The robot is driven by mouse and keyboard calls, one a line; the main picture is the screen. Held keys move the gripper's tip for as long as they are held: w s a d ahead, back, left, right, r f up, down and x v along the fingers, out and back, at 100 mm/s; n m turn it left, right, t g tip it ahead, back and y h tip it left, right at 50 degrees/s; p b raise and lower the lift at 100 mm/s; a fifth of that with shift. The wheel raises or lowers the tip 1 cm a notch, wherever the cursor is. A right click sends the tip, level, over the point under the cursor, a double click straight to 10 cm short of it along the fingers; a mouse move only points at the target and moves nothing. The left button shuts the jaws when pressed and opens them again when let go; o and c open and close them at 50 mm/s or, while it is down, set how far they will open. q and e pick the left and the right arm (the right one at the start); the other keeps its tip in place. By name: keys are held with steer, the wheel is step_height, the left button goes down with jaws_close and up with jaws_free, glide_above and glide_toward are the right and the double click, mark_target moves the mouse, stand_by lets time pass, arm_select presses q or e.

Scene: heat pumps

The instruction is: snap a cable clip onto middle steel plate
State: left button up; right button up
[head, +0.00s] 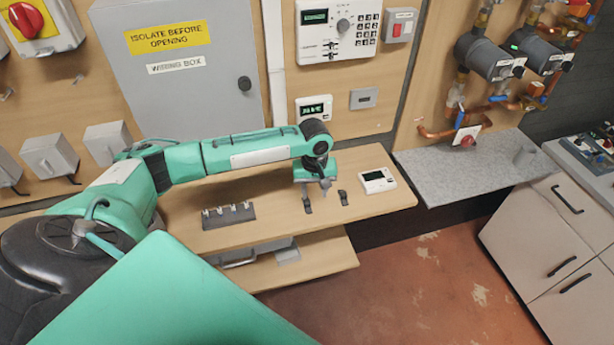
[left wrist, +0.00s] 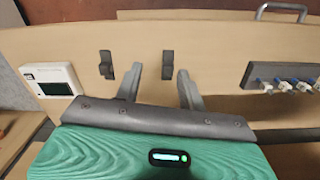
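Two small dark clip-like pieces lie on the wooden shelf, a left one (head: 307,205) and a right one (head: 343,197). A dark base (head: 240,217) to their left bears a row of several small pale upright pieces, which may be the steel plates; blue shows on them in the left wrist view (left wrist: 290,84). My left gripper (head: 318,187) hangs over the shelf near the clips. In the left wrist view its fingers (left wrist: 158,80) are apart and empty. One clip (left wrist: 168,64) shows beyond and between the fingertips, the other (left wrist: 106,64) outside them. My right gripper is not in view.
A white display unit (head: 378,180) lies right of the clips. The wooden shelf (head: 280,180) is clear between base and clips. The wall behind carries a grey wiring box (head: 180,70) and a keypad panel (head: 338,28). A grey counter (head: 465,165) stands right.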

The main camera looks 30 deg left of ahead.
arm_select(q)
steer(key=shift+n, duration=0.9)
steer(key=a+f+b, duration=0.1)
steer(key=b, duration=0.1)
steer(key=w+a+f+b, duration=0.1)
steer(key=b, duration=0.1)
steer(key=a+f+b, duration=0.1)
steer(key=f+b, duration=0.1)
steer(key=shift+w+a+b, duration=0.25)
steer(key=shift+a+b, duration=0.05)
steer(key=shift+b, duration=0.05)
steer(key=shift+f+p, duration=0.4)
steer(key=shift+f, duration=1.15)
jaws_close()
steer(key=shift+r+p, duration=3)
steer(key=shift+p, duration=0.95)
